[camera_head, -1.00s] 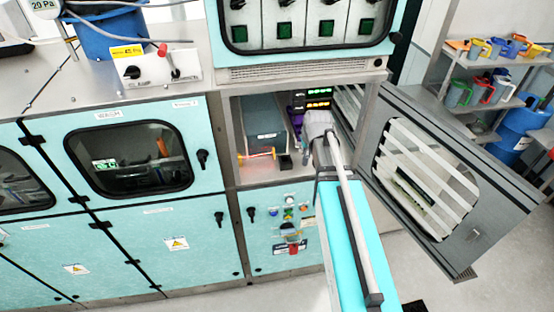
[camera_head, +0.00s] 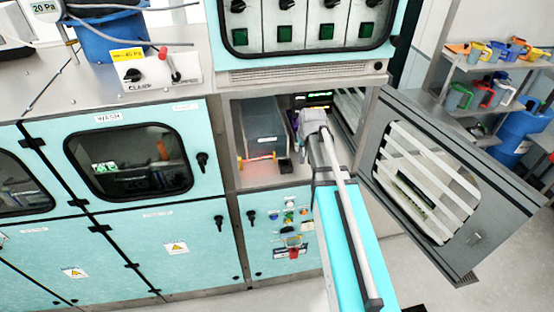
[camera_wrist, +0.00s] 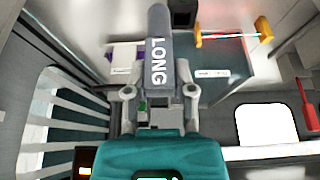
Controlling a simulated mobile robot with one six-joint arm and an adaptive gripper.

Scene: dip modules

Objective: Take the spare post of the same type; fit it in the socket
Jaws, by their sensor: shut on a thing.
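My gripper (camera_wrist: 159,92) is shut on a grey post (camera_wrist: 157,50) marked LONG. The post projects beyond the fingers, toward the top of the wrist view. In the head view my gripper (camera_head: 313,122) is inside the open cabinet bay, right of a grey box; the post cannot be made out clearly there. A small black block (camera_head: 285,166) sits on the bay floor, left of and below the gripper. It seems to be the dark square piece (camera_wrist: 182,14) near the post's tip in the wrist view, apart from the post in that picture. Whether it is the socket is unclear.
The grey box (camera_head: 265,122) fills the bay's left side. A red rod with yellow ends (camera_head: 257,157) lies before it. Lit displays (camera_head: 318,96) are at the back. The slatted door (camera_head: 425,180) stands open at right. A purple part (camera_wrist: 118,55) is near the box.

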